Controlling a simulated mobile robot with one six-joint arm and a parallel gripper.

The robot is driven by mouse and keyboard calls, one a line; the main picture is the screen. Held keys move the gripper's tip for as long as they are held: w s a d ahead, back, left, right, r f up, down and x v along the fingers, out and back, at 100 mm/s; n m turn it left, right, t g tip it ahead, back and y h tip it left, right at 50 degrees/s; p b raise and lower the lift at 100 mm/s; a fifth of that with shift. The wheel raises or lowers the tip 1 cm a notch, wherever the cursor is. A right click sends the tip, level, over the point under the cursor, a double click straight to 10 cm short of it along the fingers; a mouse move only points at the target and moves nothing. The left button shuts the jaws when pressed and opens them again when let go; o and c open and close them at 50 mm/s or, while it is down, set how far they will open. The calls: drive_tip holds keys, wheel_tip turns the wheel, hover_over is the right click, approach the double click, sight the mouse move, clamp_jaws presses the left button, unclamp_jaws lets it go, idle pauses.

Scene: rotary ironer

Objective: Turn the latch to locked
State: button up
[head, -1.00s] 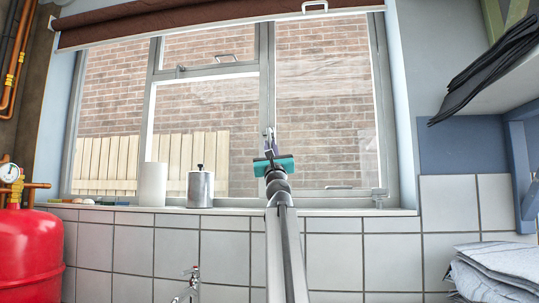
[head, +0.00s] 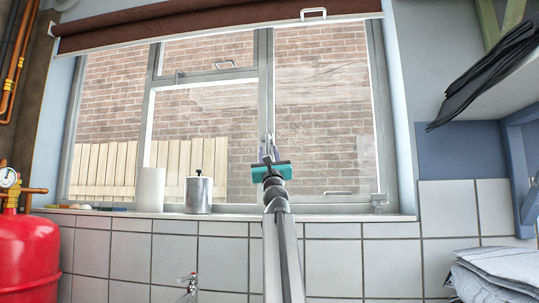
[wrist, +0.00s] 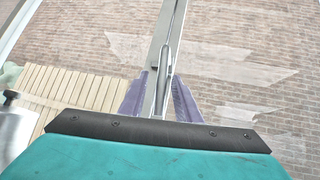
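The latch is most likely the slim silver handle (wrist: 166,65) on the window's grey centre upright. It points roughly along the upright, and its small upper part also shows in the head view (head: 268,138). My gripper (wrist: 161,80), with a teal body and purple fingers, is raised in front of the upright. Its fingers are apart, one on each side of the handle's lower part. I cannot tell whether either finger touches it. In the head view my gripper (head: 269,152) hides the handle's lower end.
A white cylinder (head: 151,190) and a metal canister (head: 198,193) stand on the sill (head: 300,217) to the left. Other window fittings include a lower right handle (head: 338,193). A shelf (head: 500,90) juts out at right. A red tank (head: 28,250) is at left.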

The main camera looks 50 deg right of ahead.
drive_tip(key=shift+s+a, duration=0.1)
drive_tip(key=shift+s, duration=0.05)
drive_tip(key=v, duration=1.3)
drive_tip(key=shift+f, duration=0.3)
drive_tip(key=shift+a, duration=0.1)
idle(0.6)
